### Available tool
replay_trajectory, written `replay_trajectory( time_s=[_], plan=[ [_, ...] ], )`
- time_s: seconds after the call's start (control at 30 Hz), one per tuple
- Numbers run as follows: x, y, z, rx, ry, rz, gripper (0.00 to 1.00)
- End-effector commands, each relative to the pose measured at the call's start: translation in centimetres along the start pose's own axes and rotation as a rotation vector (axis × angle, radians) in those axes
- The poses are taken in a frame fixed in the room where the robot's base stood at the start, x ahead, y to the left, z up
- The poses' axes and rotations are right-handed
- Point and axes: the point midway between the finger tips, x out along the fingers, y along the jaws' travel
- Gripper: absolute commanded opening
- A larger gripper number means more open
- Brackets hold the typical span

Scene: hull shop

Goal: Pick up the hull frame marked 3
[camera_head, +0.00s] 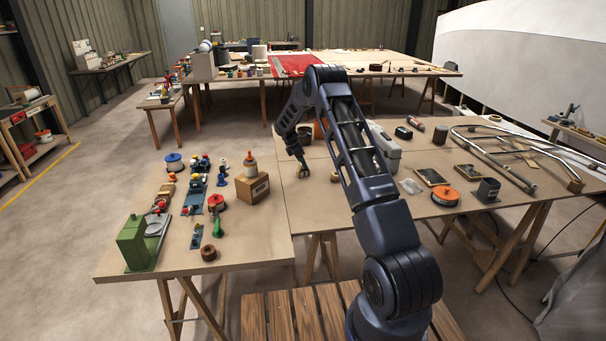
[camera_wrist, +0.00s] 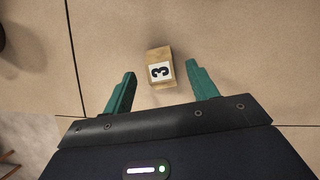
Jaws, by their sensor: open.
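The hull frame marked 3 shows in the wrist view (camera_wrist: 159,68) as a small tan wooden block with a white label and a black 3. It lies on the tan tabletop, slightly tilted in the picture. My gripper (camera_wrist: 160,88) is open, with its green fingers on either side of the block's near end. In the head view, my gripper (camera_head: 303,170) is low over the right-hand table, and a small brown shape shows there, too small to read.
The right-hand table (camera_head: 300,204) also bears a grey case (camera_head: 384,152), an orange spool (camera_head: 445,196), a dark box (camera_head: 487,190) and curved rails (camera_head: 500,165). The left table holds a green machine (camera_head: 138,245) and a cardboard box (camera_head: 252,188). Tabletop around the marked block is mostly clear.

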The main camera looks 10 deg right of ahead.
Motion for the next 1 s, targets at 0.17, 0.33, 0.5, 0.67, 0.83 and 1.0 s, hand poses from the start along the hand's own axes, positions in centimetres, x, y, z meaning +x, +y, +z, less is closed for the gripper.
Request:
replay_trajectory(
  time_s=[0.17,0.33,0.5,0.67,0.83,1.0],
  plan=[
    [0.9,0.0,-0.1,0.0,0.0,0.0,0.58],
    [3.1,-0.1,-0.4,-0.001,0.001,-0.001,0.58],
    [5.1,0.0,-0.3,0.0,0.0,0.0,0.58],
    [5.4,0.0,-0.3,0.0,0.0,0.001,0.58],
    [5.4,0.0,-0.3,0.0,0.0,0.001,0.44],
    [5.4,0.0,-0.3,0.001,0.001,0.001,0.11]
  ],
)
